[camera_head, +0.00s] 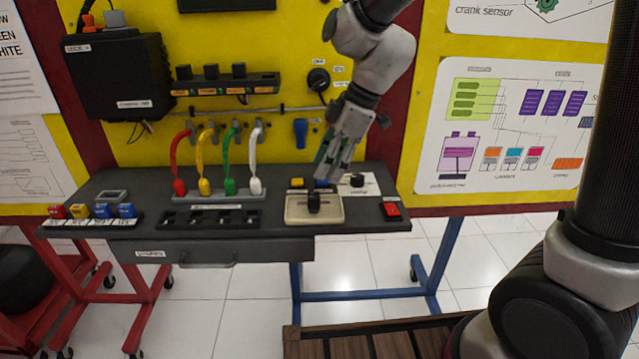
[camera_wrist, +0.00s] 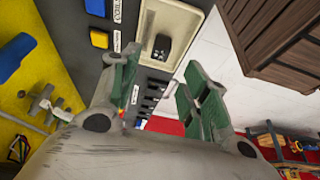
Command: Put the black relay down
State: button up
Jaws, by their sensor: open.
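The black relay (camera_head: 314,203) stands on the beige tray (camera_head: 295,217) at the front right of the grey bench top. The wrist view also shows the relay (camera_wrist: 161,48) lying within the rim of the tray (camera_wrist: 192,20). My gripper (camera_head: 326,174) is above and just behind the relay, pointing down. In the wrist view its two green-padded fingers (camera_wrist: 158,82) are spread apart with nothing between them. The relay is beyond the fingertips and looks apart from them.
Yellow (camera_head: 297,182) and blue buttons sit behind the tray, with a black knob (camera_head: 357,180) on a white plate. A red switch (camera_head: 391,209) is at the right corner. Coloured cable loops (camera_head: 229,187) and a slotted holder (camera_head: 211,218) are to the left.

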jog(key=s+d+r+m+t+h, duration=0.1)
jog(key=s+d+r+m, duration=0.25)
jog(key=d, duration=0.55)
jog(key=s+d+r+m+t+h, duration=0.1)
jog(key=s+d+r+m, duration=0.3)
jog(key=d, duration=0.5)
jog(key=s+d+r+m+t+h, duration=0.1)
jog(key=s+d+m+t+h, duration=0.1)
jog(key=s+d+m, duration=0.7)
jog(key=d+m, duration=0.1)
jog(key=d, duration=0.1)
jog(key=shift+d+r+h, duration=0.25)
jog(key=shift+d+h, duration=0.05)
